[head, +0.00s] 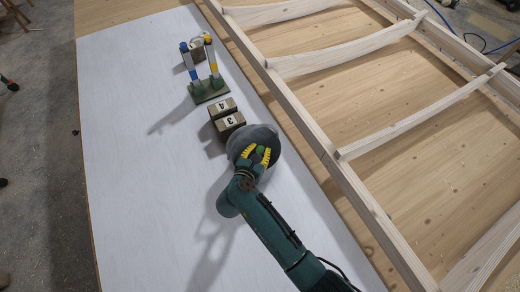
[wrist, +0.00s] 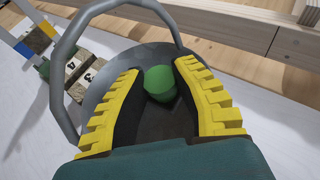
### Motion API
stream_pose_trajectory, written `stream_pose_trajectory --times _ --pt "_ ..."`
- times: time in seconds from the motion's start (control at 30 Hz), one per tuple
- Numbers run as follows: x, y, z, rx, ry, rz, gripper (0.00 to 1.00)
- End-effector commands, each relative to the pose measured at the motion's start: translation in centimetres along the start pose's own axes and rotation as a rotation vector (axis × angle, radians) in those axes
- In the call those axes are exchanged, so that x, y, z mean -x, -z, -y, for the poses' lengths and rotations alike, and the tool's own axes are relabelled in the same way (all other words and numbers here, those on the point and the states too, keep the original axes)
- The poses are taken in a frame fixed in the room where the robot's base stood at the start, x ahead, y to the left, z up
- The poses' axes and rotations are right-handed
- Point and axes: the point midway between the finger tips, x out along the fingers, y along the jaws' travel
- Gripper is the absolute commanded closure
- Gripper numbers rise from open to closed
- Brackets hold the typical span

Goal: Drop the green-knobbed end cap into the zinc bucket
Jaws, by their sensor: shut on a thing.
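The zinc bucket (head: 241,136) stands on the white board, grey with a raised wire handle (wrist: 62,75) that shows in the wrist view. My gripper (head: 260,155) is above the bucket's mouth, its yellow-edged fingers shut on the green-knobbed end cap (head: 261,149). The cap's green knob (wrist: 160,82) shows between the fingertips in the wrist view. The rest of the cap is mostly hidden by the fingers. The bucket's grey inside (wrist: 140,62) lies around and behind the knob. I cannot tell how far the cap is above the bucket's bottom.
Two numbered blocks, 3 (head: 229,122) and 4 (head: 222,106), sit just beyond the bucket. A wooden frame (head: 320,145) runs along the right. The white board's left side is clear.

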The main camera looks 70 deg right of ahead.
Motion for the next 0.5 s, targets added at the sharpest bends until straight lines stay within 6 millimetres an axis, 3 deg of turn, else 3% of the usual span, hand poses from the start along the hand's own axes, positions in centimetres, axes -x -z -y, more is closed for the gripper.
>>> stream_pose_trajectory --times 0.37,0.4,0.5 --pt "-0.28 0.63 -0.03 -0.001 -0.001 0.001 0.96" --pt "-0.28 0.63 -0.03 -0.001 0.0 0.001 0.64" --pt "-0.28 0.64 -0.02 0.0 0.0 0.001 0.45"
